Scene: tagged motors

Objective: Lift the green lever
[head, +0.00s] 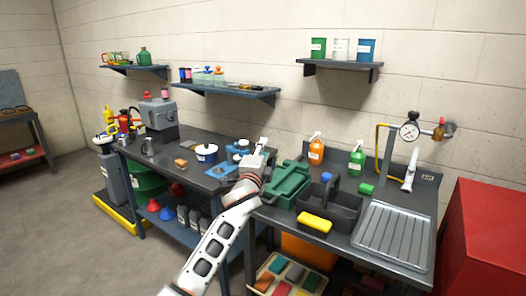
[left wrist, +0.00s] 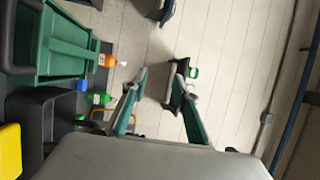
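I cannot make out a green lever for certain in either view. A green toolbox (head: 287,184) stands on the bench just right of my left gripper, and it fills the upper left of the left wrist view (left wrist: 62,45). My left gripper (head: 262,145) is raised over the bench beside the blue motor-like parts (head: 238,150), which it partly hides. In the left wrist view its two fingers (left wrist: 158,82) are spread apart with nothing between them. My right gripper does not show.
A dark caddy (head: 330,203) with a yellow sponge (head: 314,222) stands in front of the toolbox. Orange (head: 316,151) and green (head: 356,163) bottles stand behind. A ribbed drainboard (head: 393,232) and a red cabinet (head: 488,240) are at the right. Shelves (head: 340,65) hang on the wall.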

